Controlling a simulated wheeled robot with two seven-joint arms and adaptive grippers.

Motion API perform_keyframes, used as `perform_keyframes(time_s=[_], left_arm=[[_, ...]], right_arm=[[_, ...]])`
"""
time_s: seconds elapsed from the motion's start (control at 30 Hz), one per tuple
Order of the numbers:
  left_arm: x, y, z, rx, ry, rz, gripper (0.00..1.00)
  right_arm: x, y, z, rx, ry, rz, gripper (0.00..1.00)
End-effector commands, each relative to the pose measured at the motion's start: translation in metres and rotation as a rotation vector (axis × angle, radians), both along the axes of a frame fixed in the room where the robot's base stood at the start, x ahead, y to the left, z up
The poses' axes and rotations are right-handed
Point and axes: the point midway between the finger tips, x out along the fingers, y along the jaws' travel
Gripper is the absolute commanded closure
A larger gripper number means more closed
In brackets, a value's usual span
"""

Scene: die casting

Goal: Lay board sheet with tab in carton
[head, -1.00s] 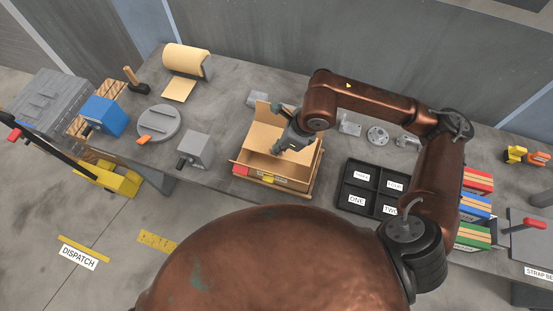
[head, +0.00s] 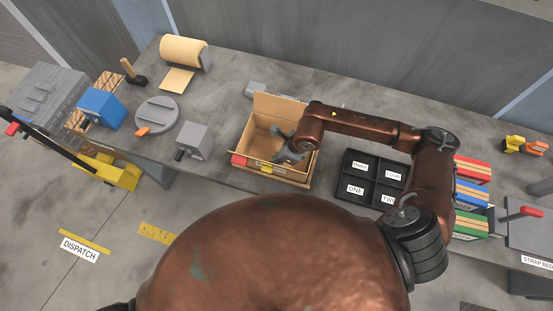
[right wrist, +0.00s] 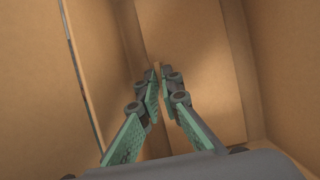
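The open tan carton (head: 281,105) stands on the table in the middle of the head view. My right gripper (head: 284,157) reaches down inside it, near its right side. In the right wrist view my right gripper (right wrist: 161,80) has its green-padded fingers close together on a small tan tab (right wrist: 156,67). The flat tan panel (right wrist: 205,75) beyond the fingertips appears to be the board sheet, lying between the carton walls. Sheet and carton share one colour, so whether the sheet touches the floor cannot be told. My left gripper is not in view.
A black divided tray (head: 343,177) with number cards stands right of the carton. A grey block device (head: 194,139) stands to its left, with a paper roll (head: 184,52) farther back. Coloured bins (head: 470,195) stand at the right.

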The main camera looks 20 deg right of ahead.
Motion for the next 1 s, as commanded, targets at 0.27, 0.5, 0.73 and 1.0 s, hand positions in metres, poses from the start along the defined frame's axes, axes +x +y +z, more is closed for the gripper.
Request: perform_keyframes(time_s=[0.27,0.5,0.73,1.0], left_arm=[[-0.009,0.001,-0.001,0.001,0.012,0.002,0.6],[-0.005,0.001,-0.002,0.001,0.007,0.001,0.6],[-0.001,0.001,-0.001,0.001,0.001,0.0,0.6],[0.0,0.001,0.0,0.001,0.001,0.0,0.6]], right_arm=[[0.0,0.0,-0.003,0.0,-0.001,0.0,1.0],[0.0,0.0,-0.004,0.0,-0.001,0.0,0.83],[0.0,0.0,-0.003,0.0,-0.001,0.0,0.77],[-0.001,-0.003,0.007,0.001,-0.003,-0.001,0.77]])
